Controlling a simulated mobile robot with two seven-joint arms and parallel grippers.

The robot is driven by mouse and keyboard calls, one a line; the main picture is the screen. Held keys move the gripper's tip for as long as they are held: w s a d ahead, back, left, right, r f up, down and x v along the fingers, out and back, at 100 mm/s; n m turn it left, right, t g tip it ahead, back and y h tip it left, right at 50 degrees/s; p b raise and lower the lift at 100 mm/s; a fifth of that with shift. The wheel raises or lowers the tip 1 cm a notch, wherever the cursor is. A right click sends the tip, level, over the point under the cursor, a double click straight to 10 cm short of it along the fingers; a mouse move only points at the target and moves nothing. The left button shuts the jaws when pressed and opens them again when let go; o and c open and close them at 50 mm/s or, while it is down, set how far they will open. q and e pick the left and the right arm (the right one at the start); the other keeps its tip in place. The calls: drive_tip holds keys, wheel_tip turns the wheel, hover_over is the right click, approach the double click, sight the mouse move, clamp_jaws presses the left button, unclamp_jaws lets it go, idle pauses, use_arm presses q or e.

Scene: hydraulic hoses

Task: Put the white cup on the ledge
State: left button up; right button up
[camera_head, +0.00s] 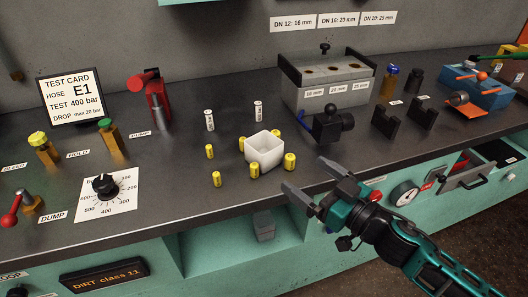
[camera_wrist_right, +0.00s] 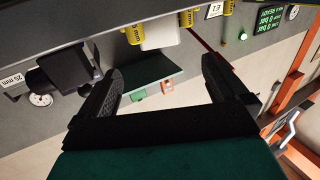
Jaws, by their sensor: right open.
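The white cup (camera_head: 264,150), squarish and open at the top, stands upright on the dark bench top (camera_head: 330,160) near its front edge. Several yellow cylinders stand close around it. In the right wrist view the cup (camera_wrist_right: 160,34) shows at the top, beyond the fingertips. My right gripper (camera_head: 308,177) is open and empty, in front of the bench edge and to the right of the cup, apart from it. Its two dark fingers also show spread in the right wrist view (camera_wrist_right: 162,70). My left gripper is out of view. I cannot tell which surface is the ledge.
A grey block (camera_head: 325,82) with a black clamp (camera_head: 332,124) stands behind and right of the cup. White cylinders (camera_head: 209,120) stand behind it. A red press (camera_head: 152,95) and dial (camera_head: 105,187) are left. An open recess (camera_head: 225,255) lies below the bench edge.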

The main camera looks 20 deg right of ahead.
sight(274, 151)
drive_tip(key=x, duration=1.2)
drive_tip(key=shift+p, duration=0.4)
drive_tip(key=c, duration=1.1)
